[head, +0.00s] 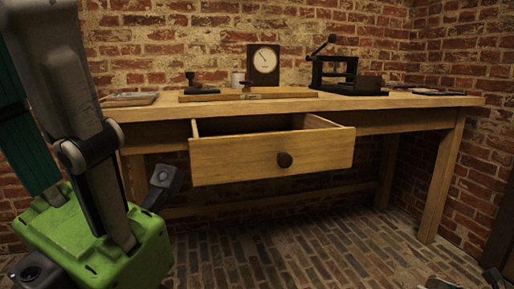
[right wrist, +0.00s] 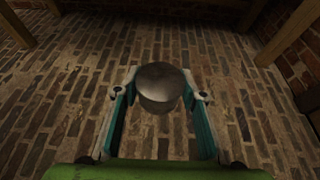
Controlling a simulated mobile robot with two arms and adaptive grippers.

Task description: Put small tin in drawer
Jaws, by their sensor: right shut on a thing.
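The drawer (head: 240,160) under the workbench is pulled open, with a dark round knob on its front. The small tin (right wrist: 159,88), a grey cylinder with a dull metal top, is in the right wrist view. My right gripper (right wrist: 160,78) is shut on it, a teal-padded finger on each side, with brick floor behind. The tin does not show clearly in the head view. My left gripper (head: 95,225) looms at the left of the head view, with its green body and grey finger links.
The wooden workbench (head: 420,101) carries a clock (head: 263,64), a black metal device (head: 335,72), a wooden board (head: 290,92) and small items. Its legs stand on the brick floor. Brick walls close off the back and right. The floor before the drawer is clear.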

